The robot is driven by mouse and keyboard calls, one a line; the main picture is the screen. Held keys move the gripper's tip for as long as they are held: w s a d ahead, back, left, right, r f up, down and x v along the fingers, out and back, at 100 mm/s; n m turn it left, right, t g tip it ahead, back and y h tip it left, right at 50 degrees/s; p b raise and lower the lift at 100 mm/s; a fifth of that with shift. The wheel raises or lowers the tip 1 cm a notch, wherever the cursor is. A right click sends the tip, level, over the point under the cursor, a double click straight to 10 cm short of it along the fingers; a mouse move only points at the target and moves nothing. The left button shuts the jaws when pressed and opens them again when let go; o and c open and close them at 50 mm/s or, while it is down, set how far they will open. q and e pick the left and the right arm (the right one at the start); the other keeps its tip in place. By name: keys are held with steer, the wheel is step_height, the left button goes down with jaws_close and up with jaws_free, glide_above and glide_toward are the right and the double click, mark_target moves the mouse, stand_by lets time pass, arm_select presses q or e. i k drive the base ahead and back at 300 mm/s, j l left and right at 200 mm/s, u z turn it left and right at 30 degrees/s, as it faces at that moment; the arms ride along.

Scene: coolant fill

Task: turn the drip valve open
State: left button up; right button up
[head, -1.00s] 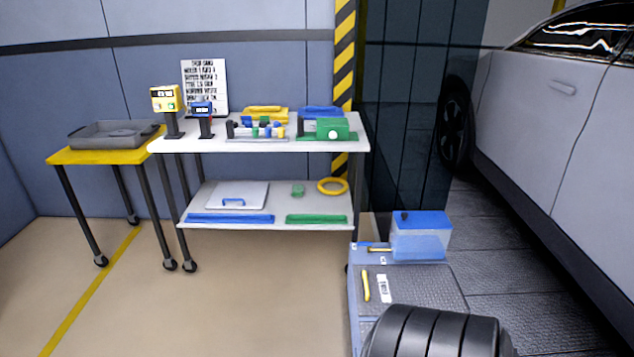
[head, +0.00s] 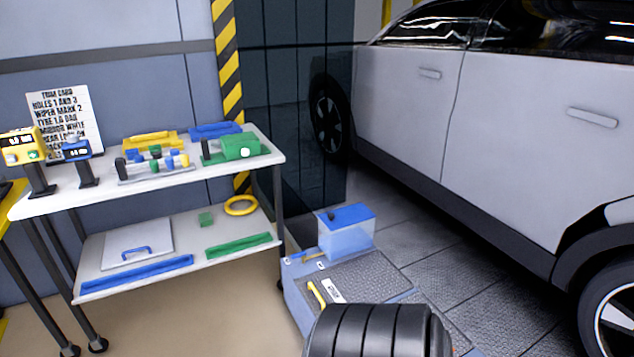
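A clear tank with a blue lid (head: 346,234) stands at the back of a low grey-blue unit (head: 352,284) right of the shelf table. A small yellowish bar (head: 313,257) sits at the tank's left foot, between small white labels. A yellow lever (head: 316,292) lies on the unit's top, beside a white label (head: 332,290). Which of these is the drip valve I cannot tell, and its setting is too small to read. Neither of my grippers is in view.
A dark ribbed, tyre-like form (head: 378,332) covers the unit's near part. The white two-level table (head: 215,180) with tools stands left of it. A silver car (head: 500,140) fills the right. Tan floor is clear in front of the table.

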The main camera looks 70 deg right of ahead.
mark_target(302, 255)
steer(key=i+l+z, duration=0.15)
steer(key=z, duration=0.3)
steer(key=i+z, duration=0.65)
steer(key=z, duration=0.2)
steer(key=i+j+z, duration=0.1)
steer(key=i+z, duration=0.2)
steer(key=z, duration=0.15)
steer(key=i+j+z, duration=0.2)
steer(key=z, duration=0.25)
